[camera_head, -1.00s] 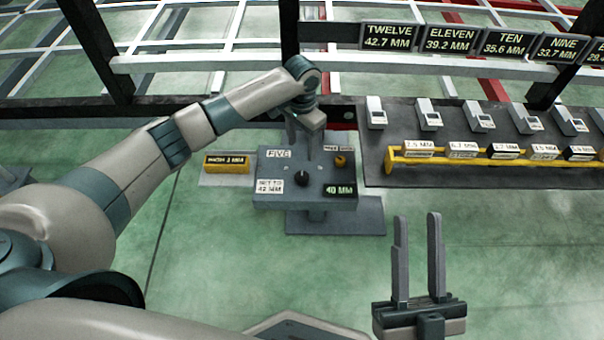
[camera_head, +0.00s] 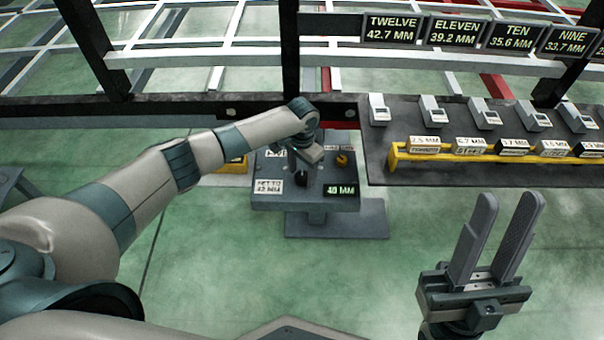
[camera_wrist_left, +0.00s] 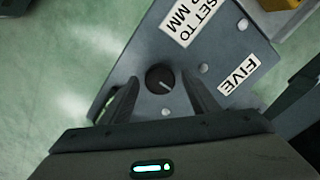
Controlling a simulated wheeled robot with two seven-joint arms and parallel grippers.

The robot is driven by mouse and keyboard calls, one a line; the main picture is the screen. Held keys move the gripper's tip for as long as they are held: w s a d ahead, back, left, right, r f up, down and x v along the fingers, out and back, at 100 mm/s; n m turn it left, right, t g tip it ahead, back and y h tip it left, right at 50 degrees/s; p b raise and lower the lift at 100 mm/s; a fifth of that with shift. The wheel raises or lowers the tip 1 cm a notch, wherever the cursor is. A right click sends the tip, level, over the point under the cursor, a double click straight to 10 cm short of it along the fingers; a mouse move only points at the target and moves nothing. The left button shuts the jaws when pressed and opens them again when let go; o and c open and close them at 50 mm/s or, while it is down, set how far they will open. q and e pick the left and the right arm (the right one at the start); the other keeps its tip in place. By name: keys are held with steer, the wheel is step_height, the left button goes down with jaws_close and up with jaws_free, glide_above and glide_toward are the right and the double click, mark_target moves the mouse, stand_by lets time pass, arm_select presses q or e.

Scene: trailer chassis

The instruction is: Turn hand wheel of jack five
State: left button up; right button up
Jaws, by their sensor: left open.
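Jack five's grey top plate (camera_head: 290,201) stands on a dark base, with a "FIVE" label (camera_wrist_left: 240,74), a "SET TO 42 MM" card (camera_head: 269,186) and a display (camera_head: 341,190) reading 40 MM. The hand wheel (camera_wrist_left: 160,77) is a small black round knob with a white line mark. My left gripper (camera_head: 303,174) is open above the plate; in the left wrist view its two fingers (camera_wrist_left: 163,92) stand on either side of the knob, apparently clear of it. In the head view the arm's end partly hides the knob and label. My right gripper (camera_head: 507,202) is open and empty at the lower right.
A dark bench (camera_head: 400,173) with several gauges and a yellow rail (camera_head: 450,157) of labelled blocks stands to the right. A dark chassis beam (camera_head: 180,107) runs behind. Green floor lies open in front.

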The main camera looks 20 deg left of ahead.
arm_select(q)
steer(key=c, duration=1)
steer(key=shift+c, duration=0.2)
